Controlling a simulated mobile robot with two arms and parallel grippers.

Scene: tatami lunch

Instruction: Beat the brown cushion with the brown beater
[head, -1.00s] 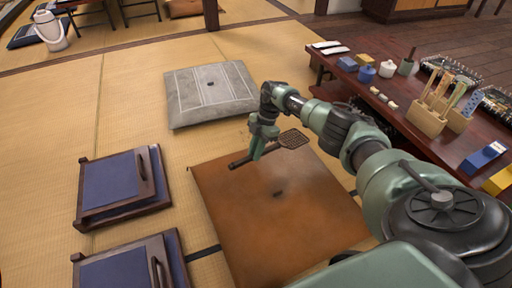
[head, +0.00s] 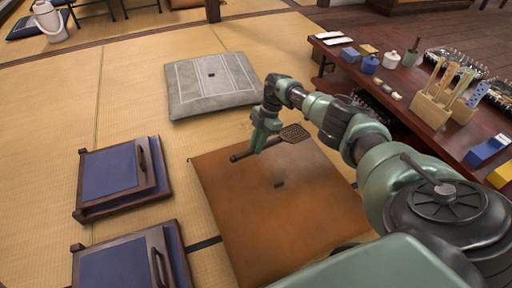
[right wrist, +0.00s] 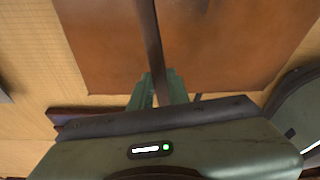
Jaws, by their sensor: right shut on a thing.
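The brown cushion (head: 270,205) lies flat on the tatami in the head view, in front of me. It also fills the top of the right wrist view (right wrist: 225,45). My right gripper (head: 261,146) is shut on the handle of the brown beater (head: 295,133) above the cushion's far part. The beater's lattice head is to the right of the gripper and its dark handle end sticks out to the left. In the right wrist view the handle (right wrist: 152,45) runs up between the fingers. I cannot tell the exact gap between beater and cushion. My left gripper is not in view.
A grey cushion (head: 208,92) lies behind the brown one. Two dark-framed seats with blue pads (head: 108,172) stand at left. A low wooden table (head: 400,100) with jars, utensil holders and boxes stands at right, close to my right arm. Bare tatami lies between.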

